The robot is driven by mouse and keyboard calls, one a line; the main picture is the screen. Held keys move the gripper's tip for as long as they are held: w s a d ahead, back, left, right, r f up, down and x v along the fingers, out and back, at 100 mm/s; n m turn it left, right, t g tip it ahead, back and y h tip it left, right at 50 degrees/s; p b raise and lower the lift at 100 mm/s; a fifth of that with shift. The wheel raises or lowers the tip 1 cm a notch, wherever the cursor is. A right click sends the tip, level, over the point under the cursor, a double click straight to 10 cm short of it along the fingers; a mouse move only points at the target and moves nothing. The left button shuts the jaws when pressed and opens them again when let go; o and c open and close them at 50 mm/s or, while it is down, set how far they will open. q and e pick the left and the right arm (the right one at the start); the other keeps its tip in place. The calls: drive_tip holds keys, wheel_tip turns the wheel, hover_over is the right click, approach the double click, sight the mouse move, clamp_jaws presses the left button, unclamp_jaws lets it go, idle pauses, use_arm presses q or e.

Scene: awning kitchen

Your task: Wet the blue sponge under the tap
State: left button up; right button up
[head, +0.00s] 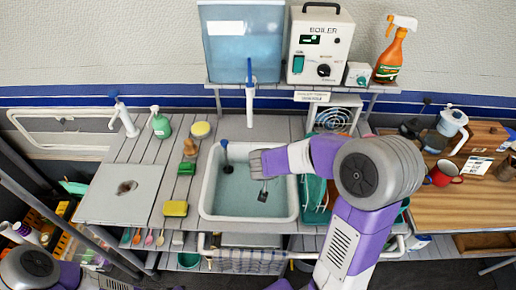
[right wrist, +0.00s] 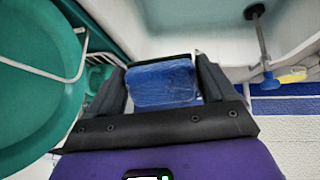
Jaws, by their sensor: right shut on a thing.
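The sponge cannot be made out in the head view. The tap (head: 249,105), a white upright pipe with a blue top, stands behind the sink below the blue water tank (head: 242,40). The gripper is in front of the tap and slightly right of it. Whether water flows cannot be told. My left gripper is out of view.
A dark-blue upright fitting (head: 225,158) stands in the sink's left part. A green dish rack (head: 316,200) with plates adjoins the sink on the right. Green and yellow sponges (head: 175,208) and a brush (head: 190,147) lie left of it. A boiler (head: 320,45) stands on the shelf.

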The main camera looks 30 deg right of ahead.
drive_tip(key=s+r, duration=0.4)
drive_tip(key=s, duration=0.1)
drive_tip(key=shift+d, duration=0.3)
drive_tip(key=shift+w, duration=0.1)
